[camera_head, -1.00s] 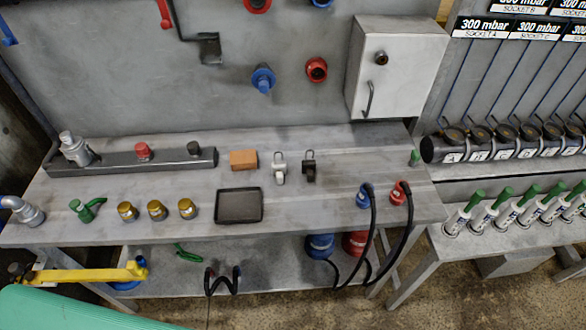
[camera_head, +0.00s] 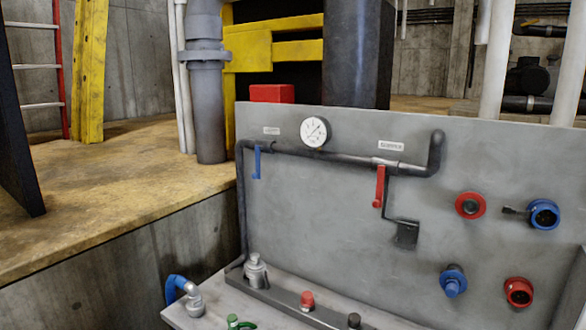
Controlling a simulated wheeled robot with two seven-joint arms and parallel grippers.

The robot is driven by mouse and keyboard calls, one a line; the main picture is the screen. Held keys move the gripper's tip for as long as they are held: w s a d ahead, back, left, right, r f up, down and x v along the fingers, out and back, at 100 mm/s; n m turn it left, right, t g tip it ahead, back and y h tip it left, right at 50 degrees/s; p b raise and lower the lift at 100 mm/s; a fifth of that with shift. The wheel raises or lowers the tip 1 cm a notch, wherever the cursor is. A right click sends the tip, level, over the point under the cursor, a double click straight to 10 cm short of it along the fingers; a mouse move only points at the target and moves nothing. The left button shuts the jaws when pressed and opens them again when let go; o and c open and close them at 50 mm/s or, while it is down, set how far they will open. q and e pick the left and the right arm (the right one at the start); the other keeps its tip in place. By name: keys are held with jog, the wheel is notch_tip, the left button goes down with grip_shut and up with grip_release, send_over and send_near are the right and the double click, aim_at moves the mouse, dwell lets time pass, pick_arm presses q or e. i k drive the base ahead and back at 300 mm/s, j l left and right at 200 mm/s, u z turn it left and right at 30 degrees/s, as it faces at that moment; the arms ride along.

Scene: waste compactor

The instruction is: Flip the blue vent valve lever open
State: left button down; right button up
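The blue vent valve lever (camera_head: 257,163) hangs straight down from the left part of a dark pipe (camera_head: 330,156) on the grey panel. A red lever (camera_head: 380,187) hangs down, slightly tilted, from the same pipe farther right. A white round gauge (camera_head: 314,131) stands above the pipe between the two levers. A small label (camera_head: 271,131) is above the blue lever and another label (camera_head: 391,146) is above the red one. Neither of my grippers shows in the head view.
The grey panel (camera_head: 340,235) carries red and blue couplings at the right, one being a blue coupling (camera_head: 453,281). The workbench (camera_head: 225,304) below holds a metal fitting (camera_head: 255,270) and a red knob (camera_head: 307,300). A concrete ledge (camera_head: 120,240) is at the left.

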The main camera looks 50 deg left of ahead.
aim_at(258, 174)
jog(key=u, duration=1.7)
jog(key=i+j+u, duration=0.45)
jog(key=j, duration=0.2)
